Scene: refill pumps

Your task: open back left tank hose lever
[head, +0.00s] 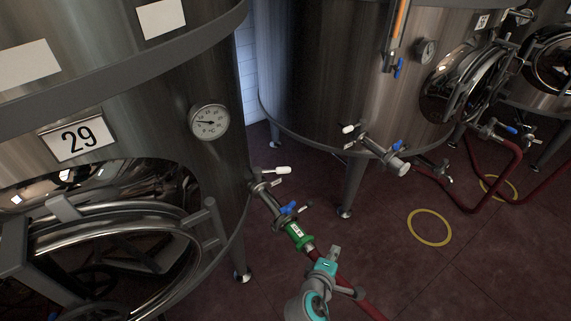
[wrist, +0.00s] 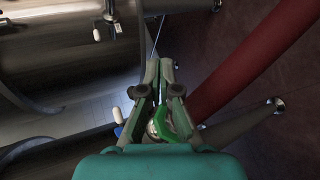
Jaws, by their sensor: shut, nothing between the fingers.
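The nearest steel tank (head: 170,135), with a "29" plate, has an outlet pipe low on its right side. The pipe carries a white-handled lever (head: 278,170), a blue lever (head: 287,208) and a green coupling (head: 299,235) joined to a red hose (head: 374,309). My gripper (head: 336,252) is just right of and below the coupling, shut and empty. In the wrist view my fingers (wrist: 166,64) are together. The green coupling (wrist: 182,121) shows partly behind them, with a white handle (wrist: 117,114) to their left. I cannot tell which tank is the back left one.
A second tank (head: 320,70) stands at the back with its own white handle (head: 348,129) and blue lever (head: 397,145). More red hose (head: 455,199) lies at right. Yellow floor rings (head: 430,228) mark open floor at right.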

